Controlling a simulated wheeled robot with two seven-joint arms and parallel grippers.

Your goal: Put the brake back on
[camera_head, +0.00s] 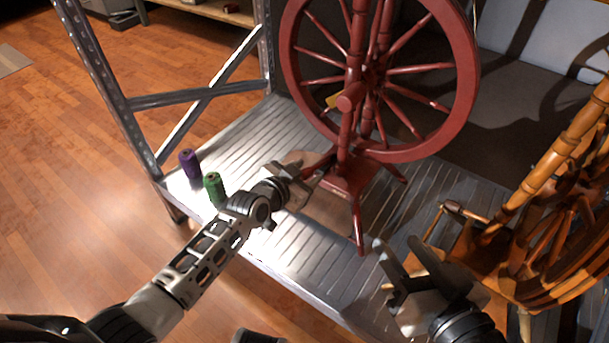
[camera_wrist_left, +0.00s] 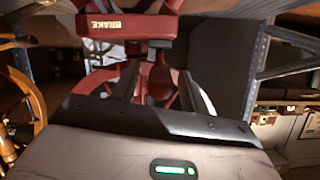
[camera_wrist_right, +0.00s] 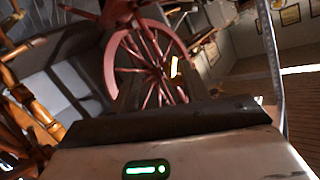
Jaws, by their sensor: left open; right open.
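The red spinning wheel (camera_head: 465,60) stands on the metal shelf. In the left wrist view a red block lettered BRAKE (camera_wrist_left: 112,25) shows on it, just beyond my left gripper. My left gripper (camera_head: 308,168) is open at the low front part of the red wheel, beside its base (camera_head: 350,176). I cannot tell whether its fingers touch the wood. My right gripper (camera_head: 403,246) is open and empty, in front of the shelf and right of the red wheel's front leg. In the right wrist view the red wheel's rim (camera_wrist_right: 110,65) shows beyond the fingers.
A purple spool (camera_head: 190,163) and a green spool (camera_head: 214,188) stand on the shelf (camera_head: 320,262) left of my left arm. An orange-brown wooden spinning wheel (camera_head: 545,165) stands close to my right gripper. A metal upright (camera_head: 100,85) bounds the shelf's left side.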

